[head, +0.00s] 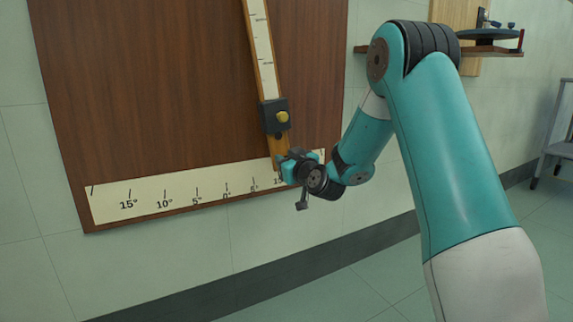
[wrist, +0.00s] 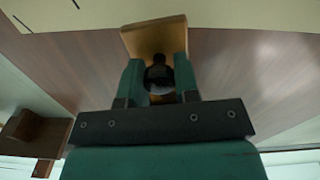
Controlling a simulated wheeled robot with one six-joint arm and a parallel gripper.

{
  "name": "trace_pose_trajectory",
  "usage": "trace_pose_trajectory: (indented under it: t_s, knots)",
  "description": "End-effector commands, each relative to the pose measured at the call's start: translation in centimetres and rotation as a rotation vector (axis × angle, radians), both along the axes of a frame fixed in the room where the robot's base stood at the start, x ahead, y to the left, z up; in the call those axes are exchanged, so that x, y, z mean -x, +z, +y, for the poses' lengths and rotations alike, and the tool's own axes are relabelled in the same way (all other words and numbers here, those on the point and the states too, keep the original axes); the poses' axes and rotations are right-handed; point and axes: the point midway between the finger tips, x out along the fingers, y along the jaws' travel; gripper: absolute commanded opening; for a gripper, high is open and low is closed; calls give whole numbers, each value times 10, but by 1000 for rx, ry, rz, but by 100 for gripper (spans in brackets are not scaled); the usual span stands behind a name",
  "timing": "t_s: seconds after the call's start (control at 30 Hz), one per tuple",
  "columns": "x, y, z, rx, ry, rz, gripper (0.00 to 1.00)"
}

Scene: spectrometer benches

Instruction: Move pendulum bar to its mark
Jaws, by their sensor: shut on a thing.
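The pendulum bar (head: 262,45) is a long wooden bar with a pale scale strip, hanging in front of a brown board. It is tilted, with its lower end to the right of the 0° mark. The angle scale (head: 180,195) is a cream strip along the board's bottom. My gripper (head: 290,167) is at the bar's lower end and covers the scale's right part. In the wrist view, my gripper (wrist: 158,78) is shut around a dark knob on the bar's wooden end (wrist: 150,36).
The brown board (head: 150,80) is fixed to a tiled wall. A wooden shelf (head: 490,50) with a dark round item is at the upper right, behind my arm. A grey cart (head: 558,150) stands at the far right. The floor at the lower right looks clear.

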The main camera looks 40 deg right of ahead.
Motion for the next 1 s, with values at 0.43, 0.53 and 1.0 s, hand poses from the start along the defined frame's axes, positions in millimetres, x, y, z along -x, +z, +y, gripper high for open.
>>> trace_pose_trajectory:
  t_s: [0.43,0.53,1.0]
  knots:
    - [2,-1,0,-3,-2,2,54]
    - [10,-2,0,-3,-3,3,54]
    - [120,-7,12,-3,-9,0,54]
